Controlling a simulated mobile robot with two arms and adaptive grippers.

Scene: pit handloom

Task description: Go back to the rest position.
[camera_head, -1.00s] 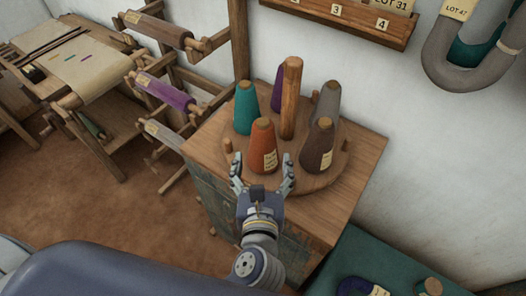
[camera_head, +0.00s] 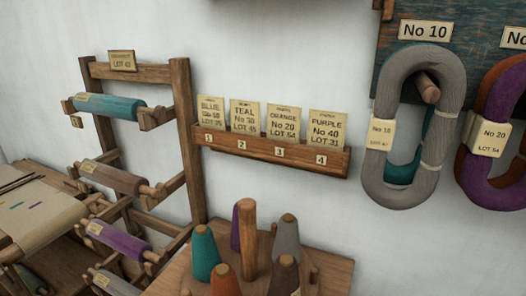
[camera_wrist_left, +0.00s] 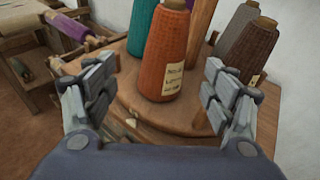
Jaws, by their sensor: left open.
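My left gripper (camera_wrist_left: 160,82) is open and empty in the left wrist view, one finger at each side. The orange cone (camera_wrist_left: 166,55) with a paper label stands upright on the round wooden board (camera_wrist_left: 140,122), beyond the fingers and clear of them. In the head view the orange cone (camera_head: 225,282) shows at the bottom edge, with the teal cone (camera_head: 204,252), purple cone (camera_head: 235,232), grey cone (camera_head: 286,240) and brown cone (camera_head: 284,275) around a wooden post (camera_head: 248,235). Neither gripper shows in the head view.
A wooden rack (camera_head: 188,150) holds several yarn rolls at the left. A wall shelf (camera_head: 270,148) carries lot cards. A grey skein (camera_head: 440,145) and an orange-purple skein (camera_head: 497,150) hang at the right. The loom table (camera_head: 45,212) stands at the lower left.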

